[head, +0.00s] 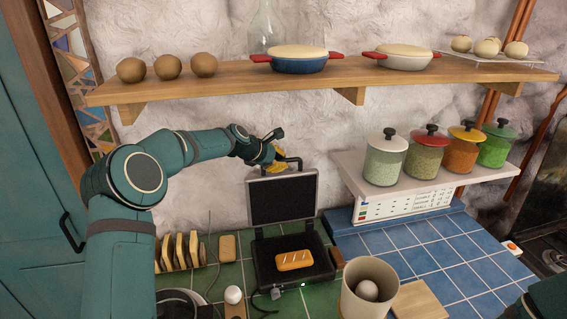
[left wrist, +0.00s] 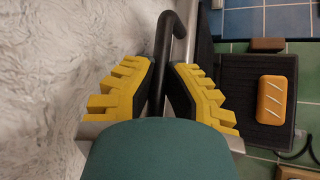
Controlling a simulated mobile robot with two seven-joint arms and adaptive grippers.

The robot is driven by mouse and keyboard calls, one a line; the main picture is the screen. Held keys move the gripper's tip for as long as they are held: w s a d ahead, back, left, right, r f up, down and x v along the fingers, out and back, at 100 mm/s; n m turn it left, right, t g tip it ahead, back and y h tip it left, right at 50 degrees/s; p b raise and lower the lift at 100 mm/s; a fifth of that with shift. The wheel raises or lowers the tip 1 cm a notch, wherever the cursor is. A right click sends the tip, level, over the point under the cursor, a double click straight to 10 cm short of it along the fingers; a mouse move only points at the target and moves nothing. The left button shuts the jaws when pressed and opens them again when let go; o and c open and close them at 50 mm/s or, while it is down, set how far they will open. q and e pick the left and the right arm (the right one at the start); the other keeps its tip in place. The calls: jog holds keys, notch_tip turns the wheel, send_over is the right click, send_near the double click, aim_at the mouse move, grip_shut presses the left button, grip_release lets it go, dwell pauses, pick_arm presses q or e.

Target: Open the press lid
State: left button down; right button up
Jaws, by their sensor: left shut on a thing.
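The press stands on the green tiles with its dark ridged lid (head: 283,198) raised about upright behind the black base (head: 265,267). A scored bread loaf (head: 294,260) lies on the lower plate; the loaf also shows in the left wrist view (left wrist: 272,100). My left gripper (head: 272,160), with yellow ridged fingers, is at the top of the lid, near the wall. In the left wrist view its fingers are shut around the black bar handle (left wrist: 165,45). My right gripper is out of view; only a bit of dark teal arm shows at the lower right.
A wooden shelf (head: 215,80) with pots and brown balls runs above the arm. A lower white shelf (head: 400,197) holds several jars. A beige canister (head: 370,272) with an egg inside stands right of the press; a toast rack (head: 180,250) stands left. Blue tiles at right are largely clear.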

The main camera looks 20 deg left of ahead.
pick_arm(q)
jog(key=shift+w+a+f+g, duration=0.3)
jog(key=shift+w+a+f, duration=0.15)
jog(key=shift+w, duration=0.15)
jog(key=c, duration=1)
grip_release()
jog(key=shift+o, duration=0.3)
jog(key=shift+r, duration=0.1)
jog(key=shift+r, duration=0.1)
